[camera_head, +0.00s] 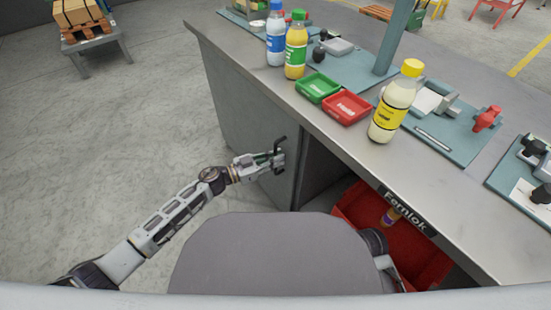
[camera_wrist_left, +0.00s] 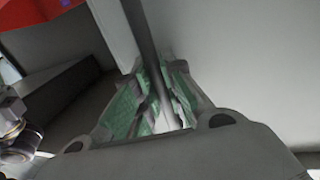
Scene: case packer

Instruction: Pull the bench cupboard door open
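The bench cupboard door (camera_head: 243,108) is a grey panel at the left of the bench front. A dark bar handle (camera_head: 280,143) stands out near its right edge. My left gripper (camera_head: 277,158) is at this handle. In the left wrist view, the green-padded fingers (camera_wrist_left: 159,82) close in on both sides of the handle bar (camera_wrist_left: 147,38). A dark gap shows to the right of the door's edge; I cannot tell how far the door stands open.
A red crate (camera_head: 424,262) with a bottle inside sits under the bench to the right of the door. Bottles, a green tray (camera_head: 317,88) and a red tray (camera_head: 346,108) stand on the bench top (camera_head: 400,170).

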